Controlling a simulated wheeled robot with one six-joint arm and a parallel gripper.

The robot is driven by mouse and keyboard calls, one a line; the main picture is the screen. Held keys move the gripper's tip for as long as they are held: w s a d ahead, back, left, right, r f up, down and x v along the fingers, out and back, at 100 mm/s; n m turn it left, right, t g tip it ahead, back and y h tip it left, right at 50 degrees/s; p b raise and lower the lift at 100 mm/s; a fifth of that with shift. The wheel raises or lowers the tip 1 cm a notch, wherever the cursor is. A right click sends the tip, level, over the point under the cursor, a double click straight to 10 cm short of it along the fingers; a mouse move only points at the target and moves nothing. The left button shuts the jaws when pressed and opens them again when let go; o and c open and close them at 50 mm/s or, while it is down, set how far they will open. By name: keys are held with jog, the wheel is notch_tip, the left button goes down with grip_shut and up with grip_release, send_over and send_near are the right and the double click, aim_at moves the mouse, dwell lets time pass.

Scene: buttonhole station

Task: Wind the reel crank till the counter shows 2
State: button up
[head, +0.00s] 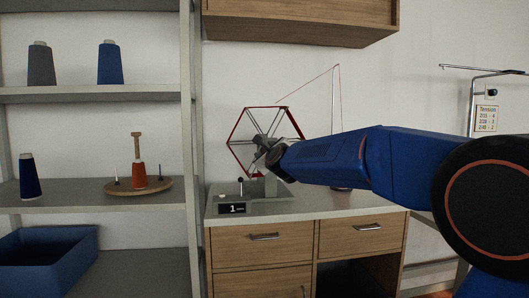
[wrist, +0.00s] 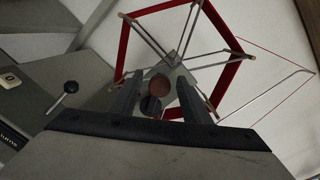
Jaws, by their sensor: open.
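The reel (head: 238,125) is a six-sided frame wound with red yarn, standing on a grey base on the cabinet top; it also shows in the wrist view (wrist: 124,45). The counter (head: 232,208) on the base's front shows 1. My gripper (head: 262,152) is in front of the reel hub and hides part of it. In the wrist view my open gripper (wrist: 158,82) has a finger on either side of a round brown knob (wrist: 159,84), seemingly the crank handle. A dark round part (wrist: 150,106) lies just below the knob. I cannot tell whether the fingers touch the knob.
A small black-knobbed lever (head: 240,181) and a pale button (head: 222,196) are left of the reel. A thin yarn guide (head: 337,90) rises behind my arm. Shelves with yarn cones (head: 110,64) and a blue bin (head: 45,260) stand left. A wall cabinet (head: 300,22) hangs above.

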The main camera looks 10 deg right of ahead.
jog(key=shift+w, duration=0.4)
grip_shut()
